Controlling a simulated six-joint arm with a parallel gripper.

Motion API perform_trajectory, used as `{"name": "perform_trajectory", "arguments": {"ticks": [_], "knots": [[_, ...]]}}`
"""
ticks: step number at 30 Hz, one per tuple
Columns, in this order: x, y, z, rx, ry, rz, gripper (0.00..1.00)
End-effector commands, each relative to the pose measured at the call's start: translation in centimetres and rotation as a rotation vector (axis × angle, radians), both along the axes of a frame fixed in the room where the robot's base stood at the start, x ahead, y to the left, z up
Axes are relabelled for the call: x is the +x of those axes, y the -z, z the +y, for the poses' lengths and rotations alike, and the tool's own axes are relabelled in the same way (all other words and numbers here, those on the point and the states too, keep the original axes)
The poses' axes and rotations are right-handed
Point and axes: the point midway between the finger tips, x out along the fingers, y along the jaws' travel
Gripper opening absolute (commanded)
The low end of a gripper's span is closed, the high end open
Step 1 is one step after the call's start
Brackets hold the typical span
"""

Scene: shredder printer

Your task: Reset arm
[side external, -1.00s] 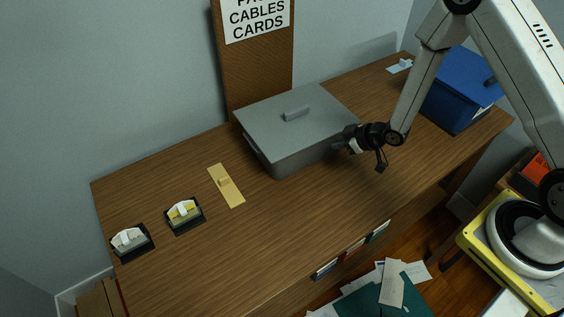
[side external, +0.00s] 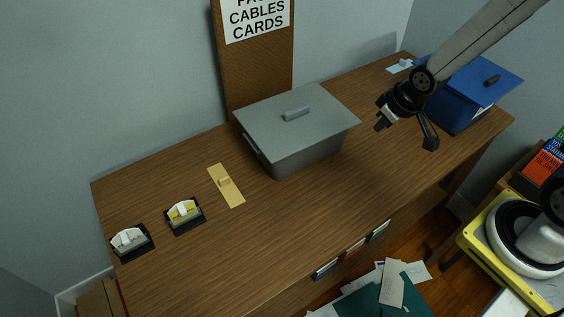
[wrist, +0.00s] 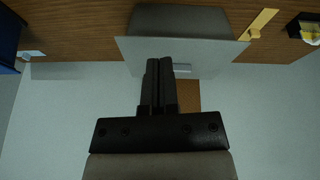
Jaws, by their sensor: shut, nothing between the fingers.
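My gripper (side external: 381,115) is shut and empty. It hangs in the air above the desk, to the right of the grey lidded box and in front of the blue box. In the wrist view its two dark fingers (wrist: 158,85) lie together, with the grey box (wrist: 205,52) beyond them. In the side view the grey box (side external: 300,120) sits on the desk with its lid on and a small handle on top.
A blue lidded box (side external: 470,85) stands at the desk's right end. A tan plate (side external: 226,185) and two black holders (side external: 184,215) (side external: 131,243) are on the left of the wooden desk (side external: 290,220). Papers (side external: 391,283) lie below the desk's front. The desk's front middle is clear.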

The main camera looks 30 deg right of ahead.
Motion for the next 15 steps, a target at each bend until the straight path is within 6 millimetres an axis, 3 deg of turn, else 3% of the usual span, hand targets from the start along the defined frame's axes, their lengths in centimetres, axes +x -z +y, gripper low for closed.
{"name": "perform_trajectory", "arguments": {"ticks": [7, 15], "knots": [[-4.3, -2.5, 1.1, 0.04, 0.076, 0.097, 0.0], [-6.2, -3.1, 1.6, 0.061, 0.105, 0.143, 0.0]]}}
